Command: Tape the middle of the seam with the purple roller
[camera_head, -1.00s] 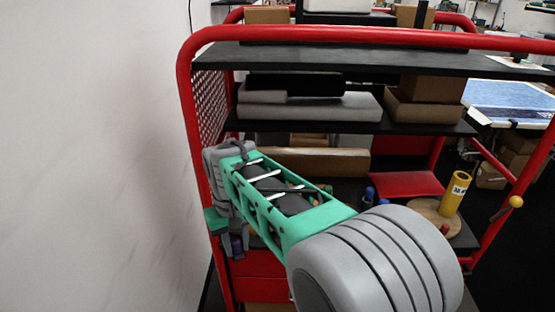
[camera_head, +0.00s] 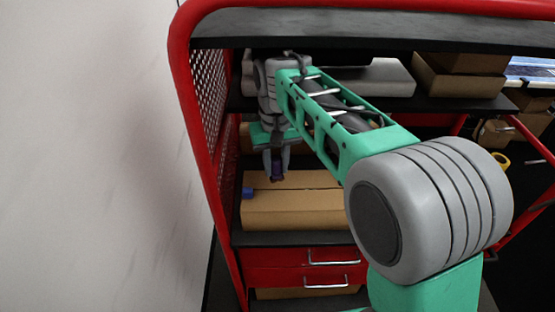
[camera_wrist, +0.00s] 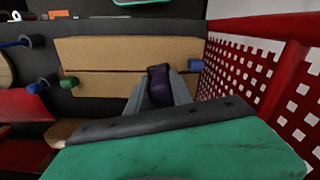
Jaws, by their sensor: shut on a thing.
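My gripper (camera_head: 277,158) is shut on the purple roller (camera_head: 277,172) and points down over the cardboard box (camera_head: 300,210) on the cart shelf. In the wrist view the purple roller (camera_wrist: 159,88) sits between the fingers, in front of the box (camera_wrist: 120,50). The seam (camera_wrist: 105,71) runs across the box top as a thin line, and the roller overlaps it right of its middle. I cannot tell whether the roller touches the box. A blue piece (camera_wrist: 195,65) is at the box's end by the mesh; it also shows in the head view (camera_head: 248,192).
A red mesh side panel (camera_wrist: 240,75) stands close beside the gripper. A green roller (camera_wrist: 68,82) is at the box's other end, with blue rollers (camera_wrist: 28,42) beyond. The upper shelf (camera_head: 350,38) with boxes overhangs the work area. Red drawers (camera_head: 300,265) are below.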

